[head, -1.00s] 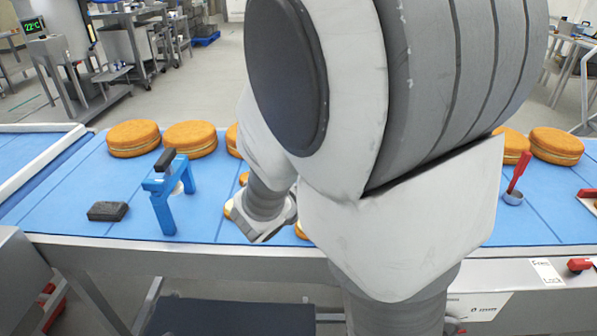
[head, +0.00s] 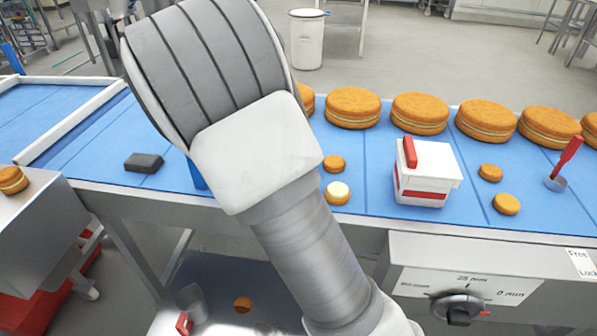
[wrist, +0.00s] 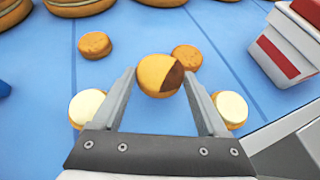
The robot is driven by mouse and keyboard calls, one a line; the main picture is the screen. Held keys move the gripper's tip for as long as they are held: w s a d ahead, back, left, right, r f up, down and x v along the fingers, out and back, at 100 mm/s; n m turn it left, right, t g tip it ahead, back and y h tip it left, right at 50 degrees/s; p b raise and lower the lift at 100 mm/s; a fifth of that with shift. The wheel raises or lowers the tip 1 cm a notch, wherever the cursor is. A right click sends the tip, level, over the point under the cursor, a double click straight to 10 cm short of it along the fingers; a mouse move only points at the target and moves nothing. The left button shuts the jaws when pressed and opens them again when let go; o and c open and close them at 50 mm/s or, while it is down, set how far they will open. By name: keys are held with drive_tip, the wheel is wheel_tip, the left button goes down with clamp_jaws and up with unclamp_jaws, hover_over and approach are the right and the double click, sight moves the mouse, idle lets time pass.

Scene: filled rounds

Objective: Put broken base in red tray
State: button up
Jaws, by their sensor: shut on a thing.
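The broken base (wrist: 154,76) is a small golden round with a dark brown wedge on one side. My gripper (wrist: 159,76) is shut on it in the wrist view, with one finger on each side, over the blue belt. In the head view my arm hides both the gripper and the base. A red tray (head: 52,275) shows low at the left, partly under the steel table and cut by the picture's edge.
Small rounds (head: 333,163) and a white box with a red stripe (head: 430,175) stand on the blue belt. Large filled rounds (head: 420,113) line its far edge. A dark block (head: 144,162) lies left of my arm. A steel side table (head: 40,212) holds one filled round (head: 12,180).

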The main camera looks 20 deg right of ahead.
drive_tip(key=shift+f+b, duration=0.5)
drive_tip(key=shift+f, duration=1.4)
drive_tip(key=shift+f, duration=0.25)
drive_tip(key=o, duration=0.8)
drive_tip(key=shift+r, duration=0.1)
drive_tip(key=shift+r, duration=0.1)
